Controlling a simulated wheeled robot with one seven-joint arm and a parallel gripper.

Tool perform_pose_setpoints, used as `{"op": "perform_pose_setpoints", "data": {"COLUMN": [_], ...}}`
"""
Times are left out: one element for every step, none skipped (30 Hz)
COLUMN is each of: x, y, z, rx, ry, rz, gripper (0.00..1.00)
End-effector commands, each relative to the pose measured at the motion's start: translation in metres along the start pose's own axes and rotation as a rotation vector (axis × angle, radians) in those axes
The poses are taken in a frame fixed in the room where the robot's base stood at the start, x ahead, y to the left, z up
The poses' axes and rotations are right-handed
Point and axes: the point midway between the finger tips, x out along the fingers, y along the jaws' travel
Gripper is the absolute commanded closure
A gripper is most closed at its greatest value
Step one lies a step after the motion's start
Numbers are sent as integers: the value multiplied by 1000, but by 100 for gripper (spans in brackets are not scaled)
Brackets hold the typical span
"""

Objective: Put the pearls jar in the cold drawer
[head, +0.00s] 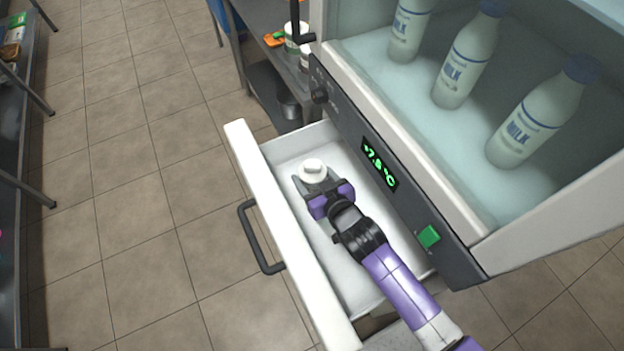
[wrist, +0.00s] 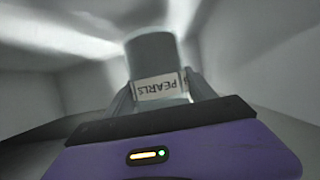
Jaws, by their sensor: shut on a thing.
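The pearls jar (head: 313,168) has a white lid and is held between the fingers of my gripper (head: 314,180). In the wrist view the jar (wrist: 152,60) shows a pale label reading PEARLS, which appears upside down, and my gripper's fingers (wrist: 160,95) are on both sides of it. The cold drawer (head: 295,245) is pulled open below the display panel. My gripper and the jar are over or inside the drawer, near its far end. I cannot tell whether the jar touches the drawer floor.
The fridge cabinet (head: 400,180) stands right of the drawer, with several milk bottles (head: 466,65) behind its front. The drawer's dark handle (head: 255,235) faces left. A steel table (head: 262,60) with small containers stands beyond.

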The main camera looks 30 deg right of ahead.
Motion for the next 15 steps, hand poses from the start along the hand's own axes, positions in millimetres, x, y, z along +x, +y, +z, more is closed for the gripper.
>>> {"op": "perform_pose_setpoints", "data": {"x": [4,5,7,7,8,8,8,8,8,8,8,8,8,8,9], "y": [0,0,0,0,0,0,0,0,0,0,0,0,0,0,0], "z": [7,10,14,16,17,18,18,18,18,18,18,18,18,19,20], "rx": [2,2,1,1,1,1,1,1,1,1,1,1,1,1,1], "ry": [1,1,1,2,2,3,3,3,3,3,3,3,3,3,3], "rz": [0,0,0,0,0,0,-1,-1,-1,-1,-1,-1,-1,-1,0], "gripper": [99,99,99,99,99,99,99,99,99,99,99,99,99,99,99]}}
